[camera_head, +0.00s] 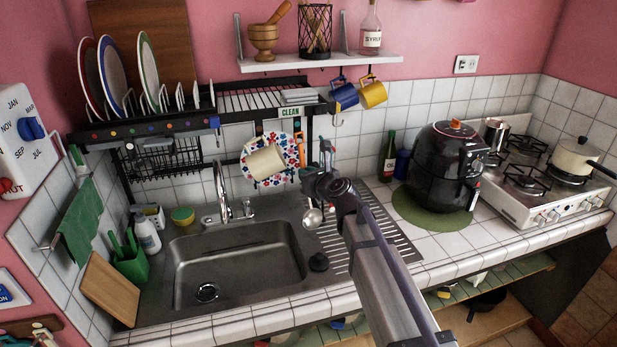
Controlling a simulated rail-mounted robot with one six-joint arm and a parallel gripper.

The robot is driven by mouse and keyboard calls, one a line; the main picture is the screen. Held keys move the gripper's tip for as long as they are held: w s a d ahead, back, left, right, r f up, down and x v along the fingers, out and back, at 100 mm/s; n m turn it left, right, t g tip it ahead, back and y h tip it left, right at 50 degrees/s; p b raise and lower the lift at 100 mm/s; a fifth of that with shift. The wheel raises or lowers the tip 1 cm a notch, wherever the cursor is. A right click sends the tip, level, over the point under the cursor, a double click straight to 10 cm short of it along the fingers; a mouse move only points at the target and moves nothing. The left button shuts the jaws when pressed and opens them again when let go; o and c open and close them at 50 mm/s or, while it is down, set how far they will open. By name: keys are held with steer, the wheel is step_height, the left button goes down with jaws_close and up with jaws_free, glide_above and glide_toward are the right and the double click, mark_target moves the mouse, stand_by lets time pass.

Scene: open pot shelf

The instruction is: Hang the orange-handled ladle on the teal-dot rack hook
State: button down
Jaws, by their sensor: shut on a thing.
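An orange handle (301,150) stands upright in front of the tiled wall, right of the patterned plate. A shiny ladle bowl (312,218) shows below it, at the right edge of the sink. My arm hides the part between them, so I cannot see them join. My gripper (308,180) is at this spot, shut on the ladle, with its fingertips mostly hidden by my wrist. The dish rack (150,130) is on the wall at the upper left, with small coloured dots along its front rail. I cannot pick out the teal dot or its hook for sure.
The faucet (222,195) rises behind the sink (240,265). Blue and yellow mugs (373,93) hang under the shelf. A black air fryer (445,165) stands at right.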

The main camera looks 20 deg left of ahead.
stand_by(0.4)
steer(key=c, duration=1)
jaws_free()
steer(key=shift+c, duration=0.2)
